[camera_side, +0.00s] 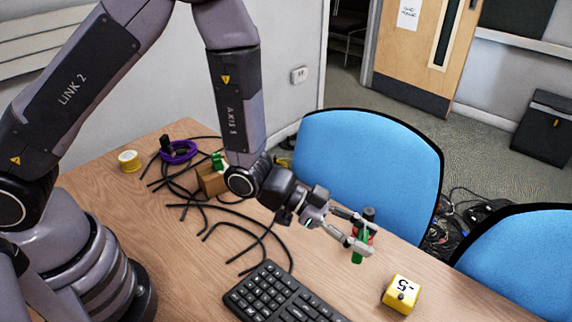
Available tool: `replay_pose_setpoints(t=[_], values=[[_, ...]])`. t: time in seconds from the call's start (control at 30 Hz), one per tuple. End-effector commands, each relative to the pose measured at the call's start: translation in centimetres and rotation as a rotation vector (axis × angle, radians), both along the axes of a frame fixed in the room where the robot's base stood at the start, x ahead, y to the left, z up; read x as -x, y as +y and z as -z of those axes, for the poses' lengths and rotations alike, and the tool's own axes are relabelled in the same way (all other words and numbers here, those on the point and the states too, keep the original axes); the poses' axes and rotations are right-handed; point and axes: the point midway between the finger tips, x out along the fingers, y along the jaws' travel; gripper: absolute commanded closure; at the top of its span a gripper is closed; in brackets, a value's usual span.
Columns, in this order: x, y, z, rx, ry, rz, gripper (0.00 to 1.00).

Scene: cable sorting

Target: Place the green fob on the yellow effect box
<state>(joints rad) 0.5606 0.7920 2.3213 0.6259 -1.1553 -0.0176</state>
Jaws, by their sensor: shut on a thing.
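The green fob (357,257) is in the jaws of my gripper (364,238), near the table edge beside the blue chair. My gripper is shut on it, and its fingers hide part of it. The fob shows below and between the fingers. A dark, upright piece with some red shows just behind the fingertips; I cannot tell whether it belongs to the fob. The yellow effect box (401,293) lies on the table to the right of and nearer than my gripper. It has a white label and a dark knob on top. The fob is apart from the box.
A black keyboard (283,297) lies left of the yellow box. Black cables (243,222), a purple coil (178,152), a yellow roll (129,161) and a brown block (212,181) lie further left. Blue chairs (368,165) stand against the far edge.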

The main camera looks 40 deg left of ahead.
Motion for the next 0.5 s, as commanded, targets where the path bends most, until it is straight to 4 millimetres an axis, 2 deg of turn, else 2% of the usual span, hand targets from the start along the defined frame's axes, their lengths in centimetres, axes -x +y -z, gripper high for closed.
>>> replay_pose_setpoints(t=[0.23, 0.4, 0.5], values=[[-4.7, -4.6, 3.0, 0.0, -0.002, 0.001, 0.98], [-6.7, -6.6, 6.4, -0.002, 0.0, -0.001, 0.98], [-7.4, -7.3, 7.6, -0.001, 0.001, -0.001, 0.98]])
